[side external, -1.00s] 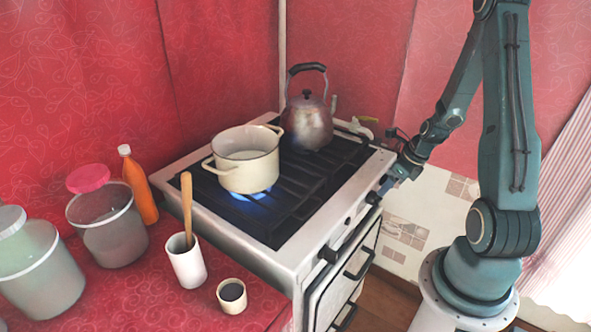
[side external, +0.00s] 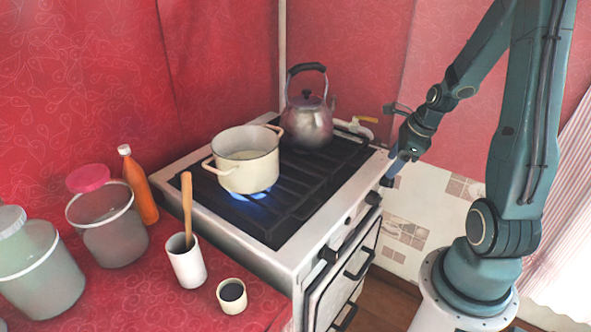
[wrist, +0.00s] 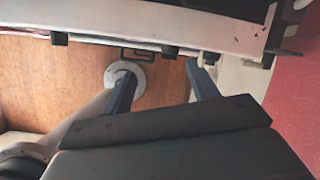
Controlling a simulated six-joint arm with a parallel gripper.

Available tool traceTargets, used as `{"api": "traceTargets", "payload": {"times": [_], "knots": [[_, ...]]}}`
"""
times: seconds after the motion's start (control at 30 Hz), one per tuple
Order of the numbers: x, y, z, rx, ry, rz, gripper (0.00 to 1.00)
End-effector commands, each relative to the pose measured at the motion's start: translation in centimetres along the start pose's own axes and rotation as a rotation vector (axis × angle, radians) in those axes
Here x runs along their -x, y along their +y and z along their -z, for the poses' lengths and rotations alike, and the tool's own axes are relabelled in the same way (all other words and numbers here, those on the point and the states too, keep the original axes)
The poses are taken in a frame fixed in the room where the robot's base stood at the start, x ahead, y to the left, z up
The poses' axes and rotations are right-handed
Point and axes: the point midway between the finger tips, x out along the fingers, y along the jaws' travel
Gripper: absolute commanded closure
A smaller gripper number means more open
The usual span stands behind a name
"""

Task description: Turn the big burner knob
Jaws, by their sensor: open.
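The stove's front edge carries several dark knobs: one nearest the camera (side external: 328,254), one further back (side external: 373,198) and one near the far corner (side external: 387,182). I cannot tell which is the big burner knob. My gripper (side external: 393,170) is beside the far end of that edge, pointing down, close to the far-corner knob. In the wrist view my gripper (wrist: 160,66) is open, its two dark fingers apart with nothing between them. Dark knobs show along the white stove panel above the fingers, one near the middle (wrist: 170,50) and one at left (wrist: 59,39).
A cream pot (side external: 246,170) stands over a lit blue flame. A kettle (side external: 308,122) stands at the back of the stove (side external: 290,255). The oven handle (side external: 360,263) sticks out below the knobs. Jars, a bottle and cups stand on the red counter at left.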

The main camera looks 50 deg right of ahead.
Motion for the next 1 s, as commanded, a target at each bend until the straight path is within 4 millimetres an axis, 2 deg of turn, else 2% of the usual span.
{"api": "traceTargets", "payload": {"times": [0.5,1.0], "knots": [[3.8,3.3,-4.9,0.551,0.022,0.005,0.41],[7.5,7.2,-8.1,1.061,0.035,0.012,0.41]]}}
